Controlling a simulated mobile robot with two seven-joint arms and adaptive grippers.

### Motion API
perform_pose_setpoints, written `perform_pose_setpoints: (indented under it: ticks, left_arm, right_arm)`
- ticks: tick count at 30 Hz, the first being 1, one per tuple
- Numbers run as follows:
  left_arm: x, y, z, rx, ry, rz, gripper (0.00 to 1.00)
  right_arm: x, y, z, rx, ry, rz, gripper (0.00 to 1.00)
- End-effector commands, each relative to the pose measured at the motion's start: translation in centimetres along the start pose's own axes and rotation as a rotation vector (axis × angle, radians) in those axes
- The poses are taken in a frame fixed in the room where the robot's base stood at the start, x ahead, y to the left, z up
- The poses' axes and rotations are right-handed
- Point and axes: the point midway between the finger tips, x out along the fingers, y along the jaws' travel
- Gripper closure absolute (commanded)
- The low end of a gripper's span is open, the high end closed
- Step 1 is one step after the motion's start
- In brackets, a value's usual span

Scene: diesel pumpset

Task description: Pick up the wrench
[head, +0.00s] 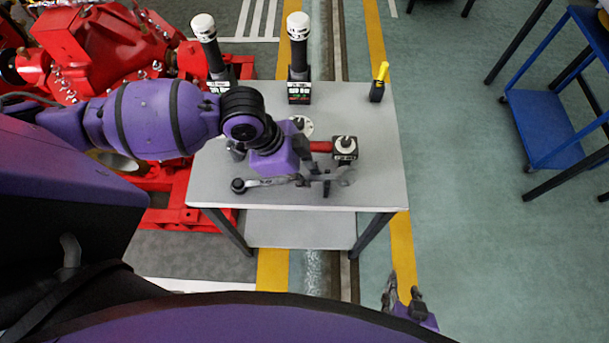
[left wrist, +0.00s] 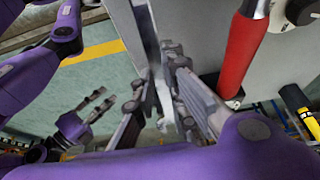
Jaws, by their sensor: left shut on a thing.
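The wrench (head: 268,182) is a long grey metal tool. In the head view it lies across the front part of the grey table (head: 375,190), with a dark round end at its left. My left gripper (head: 314,182) reaches in from the left and is shut on the wrench's right part. In the left wrist view the wrench (left wrist: 164,97) is a pale strip between the fingers (left wrist: 168,98), partly hidden by them. I cannot tell whether it touches the tabletop. My right gripper (head: 404,299) is open and empty, low in front of the table; it also shows in the left wrist view (left wrist: 98,104).
A red-handled tool (head: 321,146) lies just behind the wrench, beside a dark block (head: 345,148). Two white-topped black devices (head: 299,62) (head: 207,50) and a yellow-black item (head: 379,80) stand at the back. A red pumpset (head: 105,45) is at left, a blue trolley (head: 545,120) at right.

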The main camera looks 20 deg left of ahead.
Motion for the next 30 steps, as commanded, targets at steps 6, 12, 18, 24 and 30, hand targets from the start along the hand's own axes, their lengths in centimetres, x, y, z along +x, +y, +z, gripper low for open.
perform_pose_setpoints:
  ticks: [6,12,18,24,30]
  left_arm:
    - [-0.5,-0.1,-0.2,0.001,0.001,-0.002,1.0]
    - [-2.8,-0.1,-1.2,0.004,0.003,-0.003,1.0]
    - [-8.2,0.6,0.6,0.002,-0.006,-0.007,1.0]
    - [-12.7,1.6,3.5,-0.004,-0.009,-0.001,1.0]
    - [-15.4,2.4,5.9,-0.001,-0.006,-0.002,1.0]
  right_arm:
    - [-0.1,0.2,-0.4,-0.008,0.006,0.0,0.6]
    - [-0.2,0.4,-0.8,-0.016,0.013,-0.001,0.6]
    - [-0.3,0.3,-1.0,-0.016,0.015,-0.003,0.6]
    - [-0.2,0.1,-0.9,-0.011,0.011,-0.005,0.6]
    - [-0.3,-0.2,-1.4,-0.003,0.018,-0.007,0.6]
